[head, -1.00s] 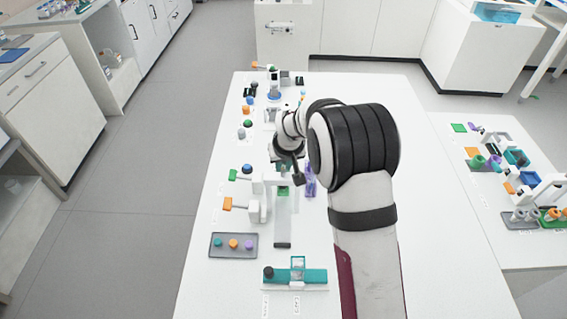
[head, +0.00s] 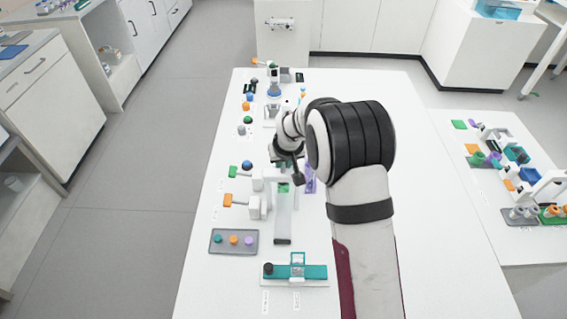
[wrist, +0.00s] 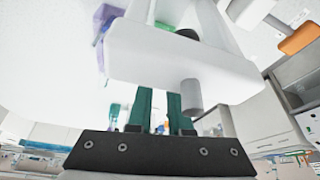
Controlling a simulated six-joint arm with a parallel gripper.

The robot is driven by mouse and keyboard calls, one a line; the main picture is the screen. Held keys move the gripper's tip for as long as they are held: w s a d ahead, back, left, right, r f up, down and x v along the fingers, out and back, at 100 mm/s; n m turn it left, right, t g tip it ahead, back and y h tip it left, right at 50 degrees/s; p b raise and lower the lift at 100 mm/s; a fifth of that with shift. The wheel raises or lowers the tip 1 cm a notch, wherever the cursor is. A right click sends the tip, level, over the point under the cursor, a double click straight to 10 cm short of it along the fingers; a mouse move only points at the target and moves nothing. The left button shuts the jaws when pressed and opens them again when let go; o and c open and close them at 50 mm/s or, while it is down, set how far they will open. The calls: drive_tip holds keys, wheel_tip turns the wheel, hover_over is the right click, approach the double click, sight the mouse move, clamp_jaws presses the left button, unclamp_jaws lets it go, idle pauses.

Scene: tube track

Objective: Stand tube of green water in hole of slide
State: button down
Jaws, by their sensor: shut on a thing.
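My gripper (head: 290,172) is low over the left-middle of the white table, at the far end of a long pale track (head: 284,215). In the wrist view its two teal fingers (wrist: 159,108) are close together. What they grip cannot be made out. A white block (wrist: 180,60) with a grey peg (wrist: 191,97) stands just past the fingertips. A green piece (head: 283,187) shows at the track's far end. I cannot tell whether it is the tube of green water or part of the slide. My arm hides part of this area.
A green lever (head: 240,170) and an orange lever (head: 236,200) on white stands lie left of the track. A grey tray (head: 217,248) with coloured knobs and a teal bar (head: 310,271) are in front. A purple piece (head: 310,178) is just right.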

drive_tip(key=shift+f, duration=0.15)
drive_tip(key=shift+f, duration=0.45)
drive_tip(key=c, duration=0.8)
unclamp_jaws()
drive_tip(key=shift+o, duration=0.2)
drive_tip(key=v, duration=1.5)
drive_tip(key=shift+s+r, duration=0.15)
drive_tip(key=shift+r, duration=0.15)
